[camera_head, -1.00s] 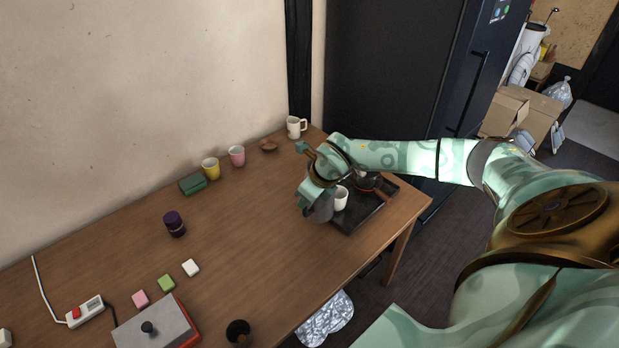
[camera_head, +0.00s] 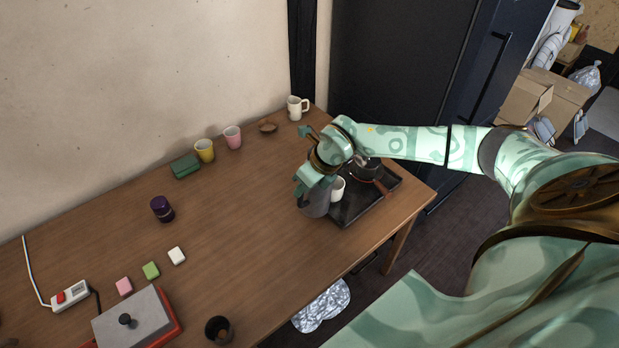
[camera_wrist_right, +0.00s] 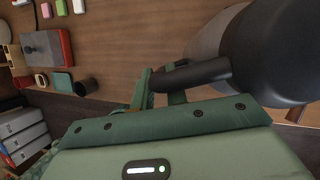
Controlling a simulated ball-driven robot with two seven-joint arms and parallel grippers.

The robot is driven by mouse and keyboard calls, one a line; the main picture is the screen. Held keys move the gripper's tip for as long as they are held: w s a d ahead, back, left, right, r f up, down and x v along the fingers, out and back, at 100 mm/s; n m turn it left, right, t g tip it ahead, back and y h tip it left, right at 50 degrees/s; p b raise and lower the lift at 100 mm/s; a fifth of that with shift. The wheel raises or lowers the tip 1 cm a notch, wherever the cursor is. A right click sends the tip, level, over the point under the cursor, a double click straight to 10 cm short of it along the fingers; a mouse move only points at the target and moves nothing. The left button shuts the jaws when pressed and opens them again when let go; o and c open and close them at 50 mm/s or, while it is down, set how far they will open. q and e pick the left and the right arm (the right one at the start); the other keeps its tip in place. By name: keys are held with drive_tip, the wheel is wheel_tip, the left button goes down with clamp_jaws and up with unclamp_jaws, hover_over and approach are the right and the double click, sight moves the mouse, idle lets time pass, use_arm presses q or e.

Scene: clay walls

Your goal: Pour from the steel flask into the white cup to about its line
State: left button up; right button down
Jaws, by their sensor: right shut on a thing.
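The steel flask (camera_head: 316,201) is a grey vessel at the left end of the dark tray. My right gripper (camera_head: 308,184) is above it, shut on its black handle. In the right wrist view the gripper (camera_wrist_right: 160,84) closes on that handle (camera_wrist_right: 195,74), with the flask's large dark part (camera_wrist_right: 275,50) filling the upper right. The white cup (camera_head: 338,188) stands on the tray just right of the flask, partly hidden by my arm and the flask. Its line and contents cannot be made out. The flask's tilt is unclear. My left gripper is out of view.
The dark tray (camera_head: 350,210) also holds a dark pot (camera_head: 367,169) with a reddish-brown handle. A cream mug (camera_head: 297,107), pink cup (camera_head: 232,137) and yellow cup (camera_head: 204,150) stand along the wall. A purple-lidded jar (camera_head: 161,208) stands left. The middle of the table is clear.

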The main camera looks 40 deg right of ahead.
drive_tip(key=shift+w+d, duration=0.2)
drive_tip(key=shift+d, duration=0.1)
drive_tip(key=shift+s+a+r, duration=0.15)
drive_tip(key=shift+a, duration=0.2)
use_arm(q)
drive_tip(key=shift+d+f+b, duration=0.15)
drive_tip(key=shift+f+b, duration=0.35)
use_arm(e)
drive_tip(key=shift+s+d+f+y, duration=0.3)
drive_tip(key=shift+s+f, duration=0.1)
drive_tip(key=shift+f, duration=0.3)
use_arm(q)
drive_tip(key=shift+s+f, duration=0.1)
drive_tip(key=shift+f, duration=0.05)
use_arm(e)
drive_tip(key=shift+r+y, duration=0.25)
drive_tip(key=shift+y, duration=0.05)
